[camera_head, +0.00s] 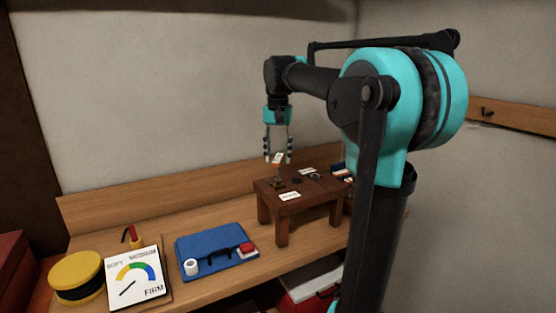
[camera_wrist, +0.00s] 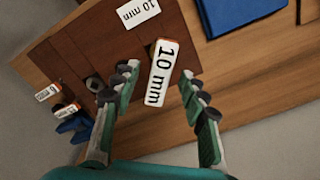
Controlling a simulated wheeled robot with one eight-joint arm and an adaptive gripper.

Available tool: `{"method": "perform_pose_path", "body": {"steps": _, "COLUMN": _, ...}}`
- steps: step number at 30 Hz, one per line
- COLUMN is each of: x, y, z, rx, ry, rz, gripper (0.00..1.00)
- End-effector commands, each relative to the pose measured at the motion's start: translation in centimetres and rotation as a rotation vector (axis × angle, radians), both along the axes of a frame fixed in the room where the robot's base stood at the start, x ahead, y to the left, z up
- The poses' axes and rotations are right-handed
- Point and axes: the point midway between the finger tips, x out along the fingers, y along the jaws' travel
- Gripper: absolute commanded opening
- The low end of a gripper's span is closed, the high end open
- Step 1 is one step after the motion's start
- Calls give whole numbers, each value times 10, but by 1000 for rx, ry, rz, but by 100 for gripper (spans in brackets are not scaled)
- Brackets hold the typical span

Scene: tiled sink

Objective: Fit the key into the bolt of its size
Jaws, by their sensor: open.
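A key (camera_wrist: 161,73) with a white "10 mm" tag and orange edge is between my gripper's fingers in the wrist view. In the head view the key (camera_head: 277,167) stands roughly upright over the small dark wooden table (camera_head: 308,213), near a white label (camera_head: 289,196). That label (camera_wrist: 138,12) reads "10 mm" in the wrist view. My gripper (camera_head: 278,157) is open, pointing down, with fingers on either side of the tag and gaps visible. The key's lower end is hidden in the wrist view; I cannot tell how deep it sits. A dark bolt (camera_wrist: 95,83) shows left of the fingers.
Other tagged keys (camera_wrist: 66,110) stand by a blue holder (camera_wrist: 80,130) at the table's far end. On the bench are a blue mat (camera_head: 213,262) with a white cylinder and red block, a firmness gauge (camera_head: 135,275) and a yellow round object (camera_head: 76,272).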

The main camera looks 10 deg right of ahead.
Motion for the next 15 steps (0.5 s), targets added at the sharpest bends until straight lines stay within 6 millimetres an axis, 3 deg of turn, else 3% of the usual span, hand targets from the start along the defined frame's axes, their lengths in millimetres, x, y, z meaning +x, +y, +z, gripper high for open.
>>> {"method": "perform_pose_path", "body": {"steps": 9, "x": 0, "y": 0, "z": 65, "rx": 0, "ry": 0, "rz": 0, "gripper": 43}}
{"method": "perform_pose_path", "body": {"steps": 15, "x": 0, "y": 0, "z": 91, "rx": 0, "ry": 0, "rz": 0, "gripper": 43}}
